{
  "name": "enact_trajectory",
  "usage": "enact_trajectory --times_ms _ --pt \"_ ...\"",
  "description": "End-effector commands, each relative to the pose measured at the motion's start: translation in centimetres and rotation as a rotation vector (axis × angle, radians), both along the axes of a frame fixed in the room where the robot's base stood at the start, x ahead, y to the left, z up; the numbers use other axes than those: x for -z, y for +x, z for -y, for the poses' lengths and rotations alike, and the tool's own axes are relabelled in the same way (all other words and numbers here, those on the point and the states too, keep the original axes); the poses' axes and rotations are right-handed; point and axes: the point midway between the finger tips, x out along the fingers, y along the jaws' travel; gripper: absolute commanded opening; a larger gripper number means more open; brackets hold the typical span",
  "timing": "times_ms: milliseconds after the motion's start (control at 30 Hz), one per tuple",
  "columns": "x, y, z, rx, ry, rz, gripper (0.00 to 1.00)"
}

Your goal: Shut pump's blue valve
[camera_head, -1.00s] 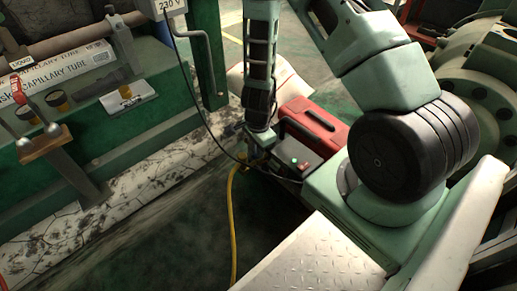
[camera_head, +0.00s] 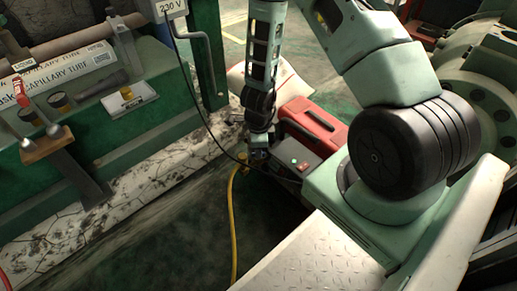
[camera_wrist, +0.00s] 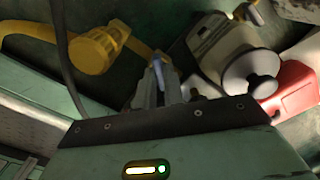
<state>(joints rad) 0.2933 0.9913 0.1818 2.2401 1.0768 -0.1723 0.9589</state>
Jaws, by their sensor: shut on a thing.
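My gripper (camera_wrist: 170,85) is shut on a small pale blue piece, which appears to be the blue valve (camera_wrist: 158,74), beside the yellow hose. The fingers hide part of it. In the head view my gripper (camera_head: 259,152) reaches down to the left end of the pump, and the valve cannot be made out there. In the wrist view the pump's pale body (camera_wrist: 215,45) lies right of the fingers.
A yellow hose (camera_head: 232,215) runs along the floor; its knurled yellow fitting (camera_wrist: 95,50) is left of the fingers. A black cable (camera_head: 205,120) hangs from the 230 V box (camera_head: 172,8). A red case (camera_head: 315,125) is behind the pump. A green bench (camera_head: 130,150) stands left.

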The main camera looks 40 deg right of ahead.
Motion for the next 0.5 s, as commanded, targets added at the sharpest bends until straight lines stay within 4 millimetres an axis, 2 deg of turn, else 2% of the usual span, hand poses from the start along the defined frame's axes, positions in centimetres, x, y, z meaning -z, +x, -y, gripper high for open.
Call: enact_trajectory --times_ms 233,400,500 --pt "0.03 0.01 -0.04 0.019 0.001 0.001 0.0" --pt "0.09 0.01 -0.02 0.225 0.001 0.0 0.0" --pt "0.04 0.0 -0.04 0.265 0.0 0.0 0.0"
